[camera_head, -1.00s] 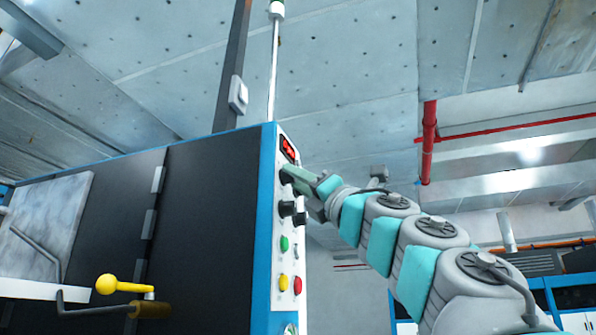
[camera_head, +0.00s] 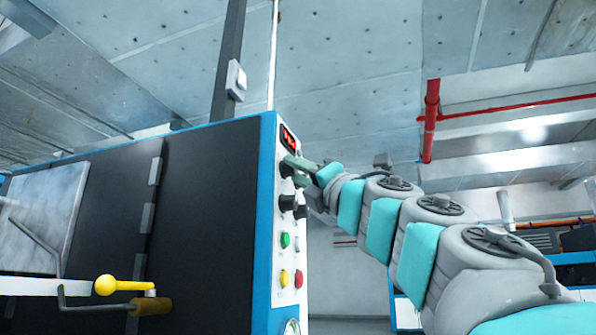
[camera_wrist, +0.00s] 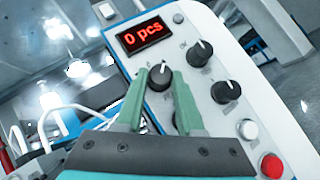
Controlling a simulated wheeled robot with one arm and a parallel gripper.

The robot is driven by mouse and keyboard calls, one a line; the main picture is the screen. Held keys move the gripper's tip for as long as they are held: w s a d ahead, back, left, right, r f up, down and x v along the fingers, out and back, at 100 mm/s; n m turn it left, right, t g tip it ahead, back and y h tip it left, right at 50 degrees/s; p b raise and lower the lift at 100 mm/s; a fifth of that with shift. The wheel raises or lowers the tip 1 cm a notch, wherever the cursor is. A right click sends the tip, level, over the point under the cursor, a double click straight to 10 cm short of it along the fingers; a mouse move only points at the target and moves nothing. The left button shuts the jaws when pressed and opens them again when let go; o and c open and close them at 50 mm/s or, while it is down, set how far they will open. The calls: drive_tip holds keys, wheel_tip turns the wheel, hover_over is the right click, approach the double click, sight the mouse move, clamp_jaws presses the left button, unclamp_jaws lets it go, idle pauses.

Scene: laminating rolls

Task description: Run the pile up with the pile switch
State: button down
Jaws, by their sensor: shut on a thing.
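The control panel (camera_head: 289,245) is a narrow white face with a blue edge on the machine's side. In the wrist view, my gripper (camera_wrist: 167,75) is shut on a black rotary knob (camera_wrist: 160,77) just below the red display. The green fingers sit on either side of this knob and partly hide it. The knob has a pale pointer mark at its top. Its label is too small to read, so I cannot tell by name whether it is the pile switch. In the head view, my gripper (camera_head: 293,165) reaches the panel from the right, below the display.
The display (camera_wrist: 145,36) reads "0 pcs". Two more black knobs (camera_wrist: 199,51) (camera_wrist: 225,91) are close to my fingers. A white button (camera_wrist: 247,129) and a red button (camera_wrist: 271,165) lie lower. A yellow-knobbed crank (camera_head: 107,285) sticks out at the left.

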drive_tip(key=c, duration=0.5)
unclamp_jaws()
drive_tip(key=shift+c, duration=0.2)
drive_tip(key=shift+f, duration=0.1)
drive_tip(key=b+v, duration=0.2)
drive_tip(key=v, duration=0.5)
drive_tip(key=shift+s+d, duration=0.2)
drive_tip(key=shift+s, duration=0.1)
drive_tip(key=shift+d+f, duration=0.1)
drive_tip(key=shift+f, duration=0.05)
